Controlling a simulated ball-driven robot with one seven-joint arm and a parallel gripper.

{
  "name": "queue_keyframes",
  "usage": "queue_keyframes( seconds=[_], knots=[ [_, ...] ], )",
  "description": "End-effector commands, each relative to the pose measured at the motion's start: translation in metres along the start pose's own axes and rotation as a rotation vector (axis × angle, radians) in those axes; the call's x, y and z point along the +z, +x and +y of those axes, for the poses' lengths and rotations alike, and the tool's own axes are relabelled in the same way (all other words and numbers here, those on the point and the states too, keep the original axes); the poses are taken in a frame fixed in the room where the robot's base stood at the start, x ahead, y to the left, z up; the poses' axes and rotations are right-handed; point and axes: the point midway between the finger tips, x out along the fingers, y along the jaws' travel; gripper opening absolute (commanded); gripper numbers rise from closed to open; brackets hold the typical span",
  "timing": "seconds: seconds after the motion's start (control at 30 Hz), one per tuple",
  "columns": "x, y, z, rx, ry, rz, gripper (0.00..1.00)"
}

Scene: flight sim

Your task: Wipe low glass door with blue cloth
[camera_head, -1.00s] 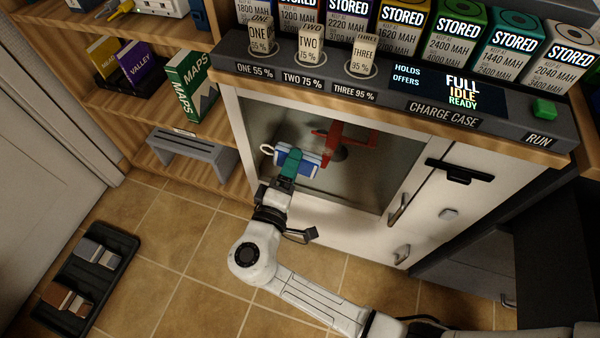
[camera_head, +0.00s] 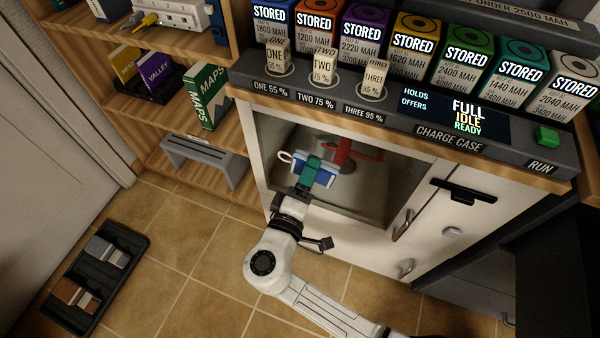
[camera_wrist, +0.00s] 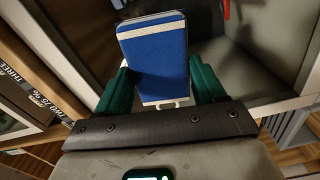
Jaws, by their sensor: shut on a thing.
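My gripper (camera_head: 308,172) has green fingers and is shut on the blue cloth (camera_head: 325,177), a blue block-like pad with white bands and a white loop. In the wrist view the blue cloth (camera_wrist: 158,58) sits between the two green fingers (camera_wrist: 160,88). The low glass door (camera_head: 370,200) is the pane in the white cabinet under the counter. The cloth is in front of the pane; I cannot tell whether it touches. A red model plane (camera_head: 342,152) shows behind the glass, partly hidden by the cloth.
The charge case (camera_head: 430,130) with several batteries stands on the counter above. Door handles (camera_head: 403,225) stick out right of the pane. A black tray (camera_head: 95,275) lies on the tiled floor.

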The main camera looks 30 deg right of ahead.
Motion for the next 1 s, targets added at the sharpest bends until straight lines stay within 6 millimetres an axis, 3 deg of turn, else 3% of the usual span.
queue_keyframes(
  seconds=[0.13,1.0],
  knots=[
    [0.015,0.001,0.002,0.0,-0.001,-0.009,0.36],
    [0.057,-0.002,0.009,0.0,0.0,-0.004,0.36]
  ],
)
